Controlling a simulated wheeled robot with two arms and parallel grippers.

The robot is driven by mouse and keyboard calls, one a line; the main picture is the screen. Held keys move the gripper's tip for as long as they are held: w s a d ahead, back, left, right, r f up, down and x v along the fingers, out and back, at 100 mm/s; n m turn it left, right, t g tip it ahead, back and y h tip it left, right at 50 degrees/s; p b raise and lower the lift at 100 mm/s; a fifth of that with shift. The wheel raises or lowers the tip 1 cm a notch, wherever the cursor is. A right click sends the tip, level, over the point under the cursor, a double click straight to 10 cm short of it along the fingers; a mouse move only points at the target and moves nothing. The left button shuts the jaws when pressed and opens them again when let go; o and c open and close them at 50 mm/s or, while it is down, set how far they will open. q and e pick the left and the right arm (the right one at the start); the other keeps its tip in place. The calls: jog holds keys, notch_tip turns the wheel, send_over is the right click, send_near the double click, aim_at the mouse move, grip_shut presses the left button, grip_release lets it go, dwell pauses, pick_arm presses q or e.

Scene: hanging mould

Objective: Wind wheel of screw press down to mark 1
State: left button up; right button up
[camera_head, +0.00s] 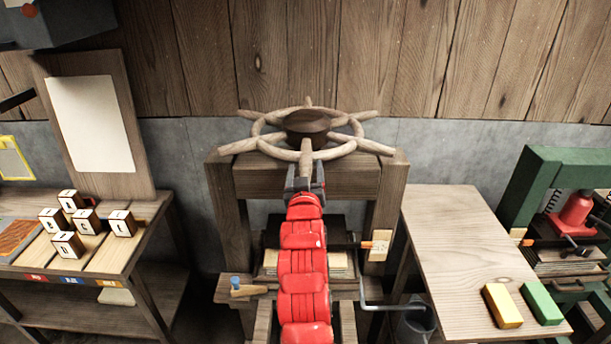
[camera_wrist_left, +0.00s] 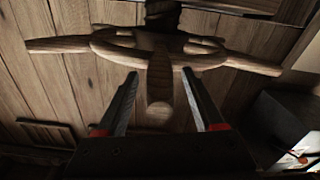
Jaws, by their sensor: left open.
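The screw press (camera_head: 222,190) is a wooden frame with a spoked wooden wheel (camera_head: 342,151) lying level on top. Several handles stick out past its rim. My left gripper (camera_head: 305,178) is at the wheel's near side, at the handle (camera_head: 306,152) that points toward me. In the left wrist view its two fingers (camera_wrist_left: 165,100) are open, one on each side of that handle (camera_wrist_left: 160,84), with gaps visible. A pale marker plate (camera_head: 378,248) with an orange pointer is on the press's right post; its marks are too small to read. My right gripper is not in view.
A side table (camera_head: 455,235) on the right bears a yellow block (camera_head: 502,306) and a green block (camera_head: 541,303). A green press (camera_head: 520,190) stands beyond it. On the left, a bench holds several lettered cubes (camera_head: 67,245). A plank wall is close behind the wheel.

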pick_arm(q)
grip_shut()
dwell(0.4)
dwell(1.1)
